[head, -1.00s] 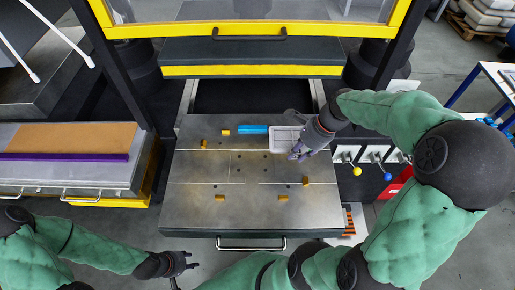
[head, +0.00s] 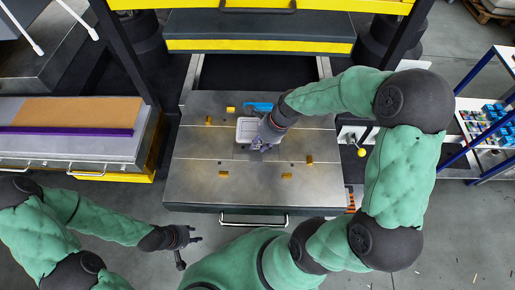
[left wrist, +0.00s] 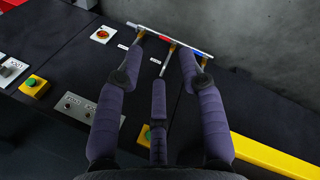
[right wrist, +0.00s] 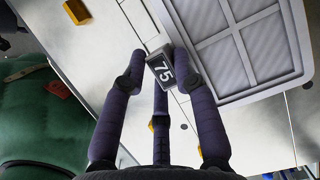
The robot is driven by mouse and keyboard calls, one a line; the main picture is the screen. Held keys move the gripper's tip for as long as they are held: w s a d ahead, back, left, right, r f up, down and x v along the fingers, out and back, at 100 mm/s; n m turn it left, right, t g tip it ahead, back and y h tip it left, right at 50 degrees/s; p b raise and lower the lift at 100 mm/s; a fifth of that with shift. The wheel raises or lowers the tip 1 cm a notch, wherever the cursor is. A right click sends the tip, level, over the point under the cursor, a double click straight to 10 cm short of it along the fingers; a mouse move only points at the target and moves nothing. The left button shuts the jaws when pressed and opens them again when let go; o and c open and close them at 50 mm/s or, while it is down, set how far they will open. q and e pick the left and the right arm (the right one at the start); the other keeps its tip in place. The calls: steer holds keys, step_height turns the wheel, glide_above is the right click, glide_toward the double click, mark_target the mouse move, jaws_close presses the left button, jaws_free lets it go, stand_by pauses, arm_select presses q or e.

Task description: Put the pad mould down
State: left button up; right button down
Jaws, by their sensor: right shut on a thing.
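The pad mould (head: 248,130) is a pale, shallow tray over the middle of the metal plate (head: 200,180), just in front of a blue bar (head: 259,106). In the right wrist view the mould (right wrist: 245,45) shows a ribbed grid and a dark tag (right wrist: 162,70) marked 75. My right gripper (head: 262,143) is shut on the mould's tagged edge; its fingers (right wrist: 160,66) close around the tag. I cannot tell whether the mould touches the plate. My left gripper (head: 192,240) is empty, its fingers (left wrist: 163,40) apart, left of the plate's front handle.
Several yellow blocks (head: 286,176) stand on the plate around the mould. The yellow and black gantry beam (head: 260,46) crosses behind. A bench with a brown and purple slab (head: 75,112) is at left. A rack with blue bins (head: 490,120) is at right.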

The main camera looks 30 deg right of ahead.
mark_target(257, 148)
steer(key=shift+w+a+f, duration=0.1)
steer(key=shift+a+f, duration=0.2)
steer(key=shift+f, duration=0.05)
steer(key=shift+w+f+b, duration=0.1)
steer(key=shift+f+b, duration=0.2)
steer(key=shift+f, duration=1.25)
steer(key=shift+f, duration=0.2)
steer(key=c, duration=1)
jaws_free()
steer(key=shift+o, duration=0.2)
steer(key=shift+d+r, duration=0.1)
steer(key=shift+r, duration=0.4)
steer(key=p+v, duration=0.1)
steer(key=v, duration=1)
steer(key=shift+s, duration=0.25)
